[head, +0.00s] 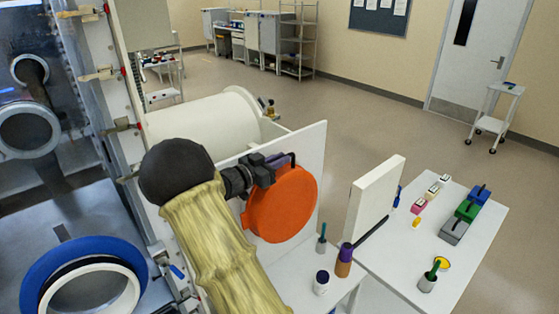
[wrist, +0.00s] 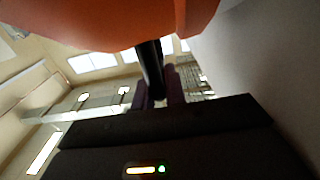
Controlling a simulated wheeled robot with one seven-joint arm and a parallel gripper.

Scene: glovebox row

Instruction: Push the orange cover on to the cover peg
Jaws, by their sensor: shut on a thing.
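The orange cover (head: 285,205) is a round disc, upright in front of a white upright panel (head: 313,150) in the head view. I cannot tell whether it touches the panel. My gripper (head: 286,161) is at the cover's upper edge, shut on its dark handle. In the wrist view the orange cover (wrist: 85,22) fills the top, and the dark handle (wrist: 150,68) runs down between the purple fingers of my gripper (wrist: 157,92). I cannot make out the cover peg in either view; the cover and my arm hide part of the panel.
A white cylinder (head: 205,118) lies behind my arm. At right, a white table (head: 470,262) carries colored blocks, cups and small items, with a white board (head: 375,207) upright at its left. A bottle (head: 321,283) stands below the cover. Open floor (head: 400,130) lies beyond.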

